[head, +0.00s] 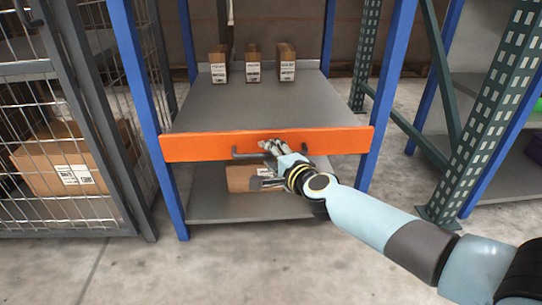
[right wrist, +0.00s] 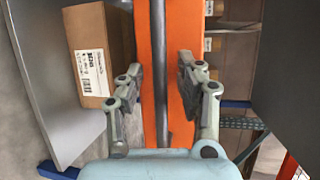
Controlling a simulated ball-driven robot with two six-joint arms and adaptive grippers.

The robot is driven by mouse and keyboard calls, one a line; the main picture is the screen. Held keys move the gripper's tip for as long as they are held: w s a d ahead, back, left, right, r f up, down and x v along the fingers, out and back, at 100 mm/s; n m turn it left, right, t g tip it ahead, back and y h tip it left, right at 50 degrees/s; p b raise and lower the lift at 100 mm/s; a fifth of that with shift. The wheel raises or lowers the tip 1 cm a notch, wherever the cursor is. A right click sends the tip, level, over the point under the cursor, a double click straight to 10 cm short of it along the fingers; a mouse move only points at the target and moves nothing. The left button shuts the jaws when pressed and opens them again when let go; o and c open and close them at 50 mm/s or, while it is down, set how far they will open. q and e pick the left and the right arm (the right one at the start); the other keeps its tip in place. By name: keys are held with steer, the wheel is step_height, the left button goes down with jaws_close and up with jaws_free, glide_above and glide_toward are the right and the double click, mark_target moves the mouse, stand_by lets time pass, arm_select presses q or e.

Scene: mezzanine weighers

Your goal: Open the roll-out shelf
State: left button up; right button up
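The roll-out shelf (head: 245,105) is a grey deck with an orange front panel (head: 195,148), set between blue posts. The panel looks flush with the front posts. A dark bar handle (head: 240,155) is fixed to the panel. My right gripper (head: 272,147) is at the handle. In the right wrist view the handle (right wrist: 158,50) runs between the two fingers of my right gripper (right wrist: 160,72), with a gap on each side. The fingers are open and do not grip the bar. My left gripper is in neither view.
Three small boxes (head: 253,62) stand at the back of the deck. A cardboard box (head: 240,178) lies on the lower shelf, behind my gripper. A wire cage (head: 60,110) is on the left, a green rack post (head: 490,110) on the right. The floor in front (head: 200,265) is clear.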

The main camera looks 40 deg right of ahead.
steer(key=shift+c, duration=0.2)
jaws_close()
stand_by(0.3)
